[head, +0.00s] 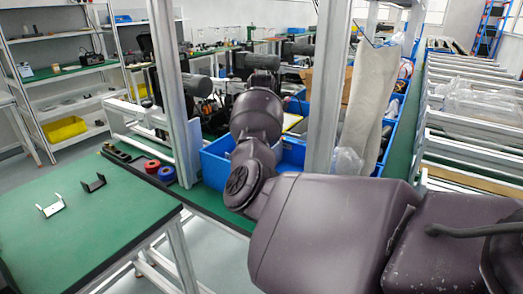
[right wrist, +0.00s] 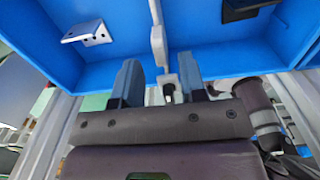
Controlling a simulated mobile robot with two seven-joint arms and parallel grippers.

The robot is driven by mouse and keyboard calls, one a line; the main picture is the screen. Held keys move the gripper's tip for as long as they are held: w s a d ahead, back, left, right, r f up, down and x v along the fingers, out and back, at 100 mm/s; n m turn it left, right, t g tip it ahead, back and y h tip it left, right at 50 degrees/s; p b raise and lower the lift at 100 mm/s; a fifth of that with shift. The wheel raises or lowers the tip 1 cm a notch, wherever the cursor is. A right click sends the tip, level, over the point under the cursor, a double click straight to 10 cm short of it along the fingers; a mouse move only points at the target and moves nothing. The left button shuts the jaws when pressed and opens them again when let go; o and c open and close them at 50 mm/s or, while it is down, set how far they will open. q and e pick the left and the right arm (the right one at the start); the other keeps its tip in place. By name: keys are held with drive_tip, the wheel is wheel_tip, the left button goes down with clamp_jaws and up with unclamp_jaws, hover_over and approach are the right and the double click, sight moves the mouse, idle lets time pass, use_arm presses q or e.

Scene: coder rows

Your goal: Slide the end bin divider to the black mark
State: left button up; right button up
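In the right wrist view a light grey divider (right wrist: 158,45) stands in a blue bin (right wrist: 100,72), with its top edge running away from me. My right gripper (right wrist: 158,85) is at the near end of the divider. Its two fingers are apart, one on each side, with visible gaps to the divider. A small dark piece shows between the fingers; I cannot tell what it is. I cannot make out the black mark. In the head view my right arm covers part of the blue bins (head: 215,165), and its gripper is hidden. My left gripper is not in view.
A bracket (right wrist: 88,35) lies left of the divider and a dark part (right wrist: 245,8) lies to its right. A green table (head: 95,235) holds a light bracket (head: 50,206) and a dark one (head: 93,183). Metal posts (head: 328,85) stand close to my arm.

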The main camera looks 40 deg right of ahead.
drive_tip(key=shift+f, duration=1.7)
clamp_jaws()
